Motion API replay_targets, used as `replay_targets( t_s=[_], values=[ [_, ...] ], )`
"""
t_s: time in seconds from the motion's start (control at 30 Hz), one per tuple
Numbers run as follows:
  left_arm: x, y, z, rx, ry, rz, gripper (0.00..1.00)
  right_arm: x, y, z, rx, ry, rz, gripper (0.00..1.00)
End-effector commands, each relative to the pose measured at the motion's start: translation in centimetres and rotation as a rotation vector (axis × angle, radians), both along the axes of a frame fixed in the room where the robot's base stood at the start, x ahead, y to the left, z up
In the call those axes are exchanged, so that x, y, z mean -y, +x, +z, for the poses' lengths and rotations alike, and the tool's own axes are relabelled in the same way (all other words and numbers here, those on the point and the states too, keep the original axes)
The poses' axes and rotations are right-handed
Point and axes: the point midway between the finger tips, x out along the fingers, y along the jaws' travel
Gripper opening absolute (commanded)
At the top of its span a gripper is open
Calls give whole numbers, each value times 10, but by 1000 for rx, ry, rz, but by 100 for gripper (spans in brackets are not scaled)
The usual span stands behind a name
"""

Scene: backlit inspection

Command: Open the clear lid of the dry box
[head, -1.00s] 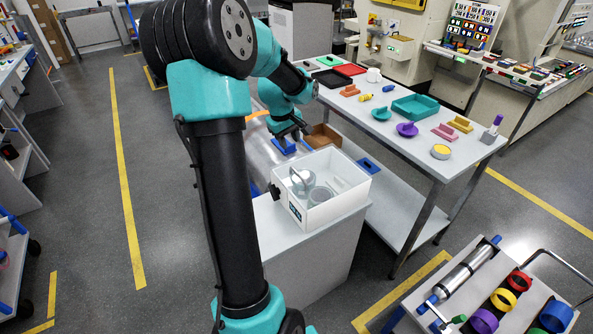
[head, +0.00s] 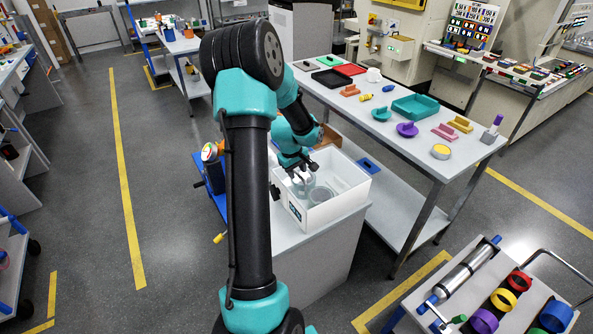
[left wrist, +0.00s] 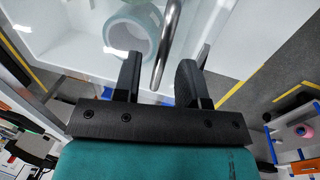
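The dry box (head: 345,206) is a white open-looking tub on a white cabinet in the head view. Its clear lid is hard to make out there and appears to lie closed on top. In the left wrist view a curved metal handle (left wrist: 168,40) stands over the clear surface, with a round whitish jar (left wrist: 113,28) seen beneath. My left gripper (head: 302,172) is above the box's left part. In the left wrist view its two black fingers (left wrist: 160,75) are apart, with the handle's end between them; contact cannot be told. My right gripper is not in view.
A black fitting (head: 274,191) sits on the box's left side. A long table (head: 420,168) with a teal tray (head: 415,107) and several coloured parts stands behind and right. A blue stand (head: 215,177) is left of the cabinet. A cart with coloured rings (head: 505,300) is at lower right.

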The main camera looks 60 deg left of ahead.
Motion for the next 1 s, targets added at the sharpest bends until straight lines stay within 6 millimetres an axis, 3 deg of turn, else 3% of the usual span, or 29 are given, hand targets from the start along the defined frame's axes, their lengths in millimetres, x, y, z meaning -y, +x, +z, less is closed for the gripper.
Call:
replay_targets(
  t_s=[0.27, 0.67, 1.0],
  values=[
    [0, 0, -1, 0, 0, 0, 38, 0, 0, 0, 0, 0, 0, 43],
    [0, 0, -1, 0, 0, 0, 0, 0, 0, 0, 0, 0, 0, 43],
    [0, 0, -1, 0, 0, 0, 0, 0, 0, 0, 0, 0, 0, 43]
  ],
)
